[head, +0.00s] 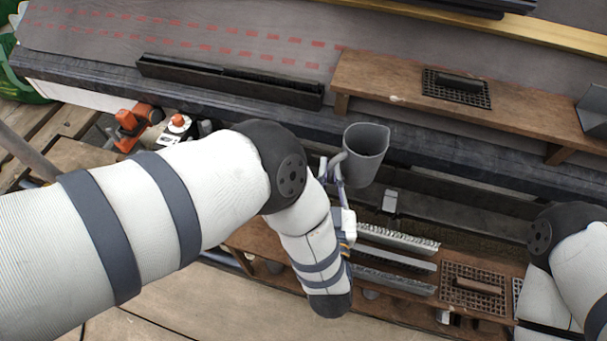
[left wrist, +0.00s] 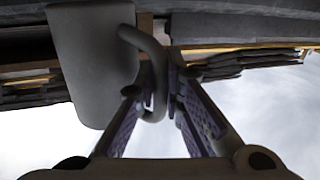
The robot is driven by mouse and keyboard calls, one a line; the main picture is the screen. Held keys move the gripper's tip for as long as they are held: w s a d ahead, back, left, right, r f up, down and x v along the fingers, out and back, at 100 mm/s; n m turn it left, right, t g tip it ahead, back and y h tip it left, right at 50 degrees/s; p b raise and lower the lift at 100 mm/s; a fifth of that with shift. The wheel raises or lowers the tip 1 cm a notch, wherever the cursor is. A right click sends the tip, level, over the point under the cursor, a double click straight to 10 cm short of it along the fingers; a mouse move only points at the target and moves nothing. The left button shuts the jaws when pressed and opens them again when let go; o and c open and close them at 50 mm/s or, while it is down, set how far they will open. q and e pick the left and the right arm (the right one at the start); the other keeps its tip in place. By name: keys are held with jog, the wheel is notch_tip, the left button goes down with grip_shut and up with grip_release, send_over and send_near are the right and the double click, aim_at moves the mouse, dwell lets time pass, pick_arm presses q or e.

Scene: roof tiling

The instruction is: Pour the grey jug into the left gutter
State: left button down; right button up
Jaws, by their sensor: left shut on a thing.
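The grey jug (head: 365,155) is in the middle of the head view, in front of the dark roof edge, and looks roughly upright. It also shows at the upper left of the left wrist view (left wrist: 92,70). My left gripper (head: 338,172) is shut on the jug's handle; its fingers (left wrist: 165,88) close around the handle in the left wrist view. A long black gutter (head: 230,80) lies along the roof edge, to the left of the jug and beyond it. The jug's contents cannot be made out. My right arm is at the right edge; its gripper is out of view.
A wooden plank (head: 400,85) on supports stands on the roof to the right, carrying a dark grid tray (head: 457,88). A lower wooden shelf holds metal strips (head: 395,262) and another grid (head: 472,288). Orange-and-white tools (head: 175,125) lie beyond my left arm.

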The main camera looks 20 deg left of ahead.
pick_arm(q)
jog(key=shift+f, duration=0.1)
notch_tip(320, 180, down, 6)
jog(key=a+n+g+h+b, duration=0.1)
jog(key=n+g+h, duration=0.3)
jog(key=n, duration=0.5)
jog(key=shift+w+a+f+n+b, duration=0.2)
jog(key=shift+a+n+b, duration=0.2)
jog(key=shift+b, duration=0.25)
dwell(0.5)
jog(key=shift+d+r+n+h, duration=0.15)
jog(key=shift+r+n+h, duration=0.2)
jog(key=shift+h, duration=0.25)
jog(key=shift+f, duration=0.15)
jog(key=shift+a+n, duration=0.2)
jog(key=shift+n, duration=0.05)
jog(key=shift+d+f+g+h+b, duration=0.1)
jog(key=shift+d+g+h+b, duration=0.1)
jog(key=shift+g+h+b, duration=0.15)
